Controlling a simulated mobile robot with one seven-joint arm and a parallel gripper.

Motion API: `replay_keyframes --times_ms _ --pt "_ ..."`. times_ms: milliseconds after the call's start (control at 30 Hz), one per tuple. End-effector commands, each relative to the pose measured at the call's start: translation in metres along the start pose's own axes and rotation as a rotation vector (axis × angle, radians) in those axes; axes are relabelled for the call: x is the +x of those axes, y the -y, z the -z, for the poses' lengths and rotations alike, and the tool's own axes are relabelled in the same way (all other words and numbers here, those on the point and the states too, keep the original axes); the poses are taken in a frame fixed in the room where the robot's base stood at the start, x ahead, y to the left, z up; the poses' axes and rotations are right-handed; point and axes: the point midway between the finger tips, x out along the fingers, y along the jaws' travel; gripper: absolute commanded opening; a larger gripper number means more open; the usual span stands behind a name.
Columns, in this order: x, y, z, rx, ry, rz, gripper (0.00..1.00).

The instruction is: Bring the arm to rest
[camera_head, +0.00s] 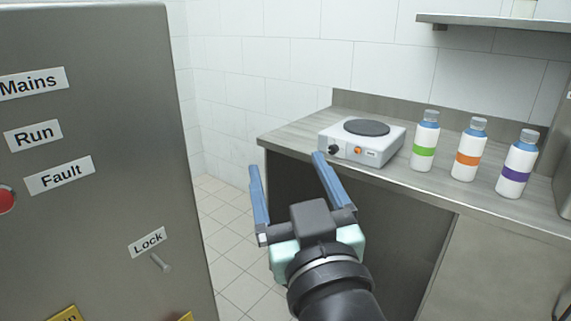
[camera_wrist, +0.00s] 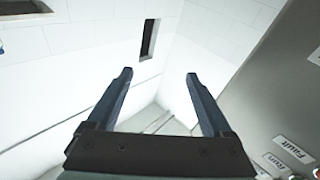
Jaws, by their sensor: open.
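My gripper (camera_head: 286,166) is open and empty, with its two blue fingers spread apart. In the head view it is held in the air in front of the counter's left end, to the right of the grey metal cabinet. In the wrist view my gripper (camera_wrist: 160,75) points toward the white tiled walls, and nothing is between its fingers. It touches nothing that I can see.
A grey metal cabinet (camera_head: 110,140) with labels and a lock lever (camera_head: 160,262) stands close at left. The counter (camera_head: 292,137) holds a hot plate (camera_head: 342,150) and three bottles with green (camera_head: 425,140), orange (camera_head: 468,148) and purple (camera_head: 517,164) bands. A shelf (camera_head: 500,23) hangs above.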

Motion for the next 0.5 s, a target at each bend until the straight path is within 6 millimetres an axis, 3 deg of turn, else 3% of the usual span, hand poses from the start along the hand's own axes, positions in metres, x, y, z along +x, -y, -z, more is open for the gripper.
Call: replay_keyframes --times_ms 33,100,167,300,367,500 --pt "-0.001 0.000 0.044 -0.009 -0.103 -0.044 0.85" --pt "-0.010 -0.002 0.097 -0.007 -0.239 -0.106 0.85" --pt "-0.024 -0.002 0.141 0.001 -0.360 -0.151 0.85" --pt "-0.076 0.001 0.235 0.037 -0.660 -0.233 0.85" --pt "-0.062 -0.008 0.264 0.036 -0.626 -0.234 0.85" --pt "-0.053 -0.015 0.305 0.034 -0.620 -0.234 0.85"
